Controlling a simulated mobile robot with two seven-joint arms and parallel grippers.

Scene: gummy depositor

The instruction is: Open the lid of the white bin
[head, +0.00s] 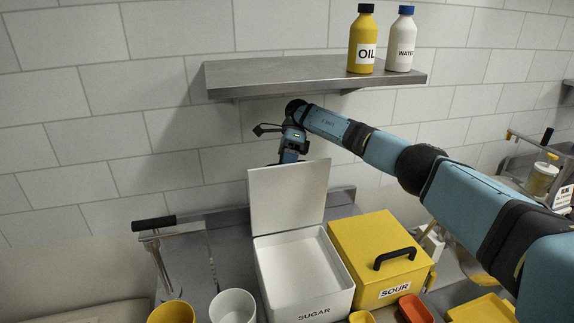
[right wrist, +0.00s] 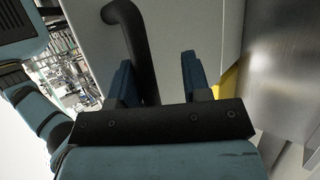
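The white bin (head: 303,270), labelled SUGAR, stands on the counter with its inside showing pale and empty-looking. Its white lid (head: 288,195) stands up nearly vertical at the bin's back edge. My right gripper is behind the lid, its fingertips hidden there in the head view. In the right wrist view, the two blue fingers of my right gripper (right wrist: 159,65) are apart. The lid's black handle (right wrist: 131,32) runs down between them, close to the left finger. The lid's pale face (right wrist: 185,25) is beyond the fingers. My left gripper is not in view.
A yellow SOUR bin (head: 360,245) with a closed, black-handled lid stands right of the white bin. A wall shelf (head: 290,75) above my right wrist holds OIL (head: 362,40) and WATER (head: 400,42) bottles. Cups (head: 232,305) and a black-handled metal device (head: 160,235) are left.

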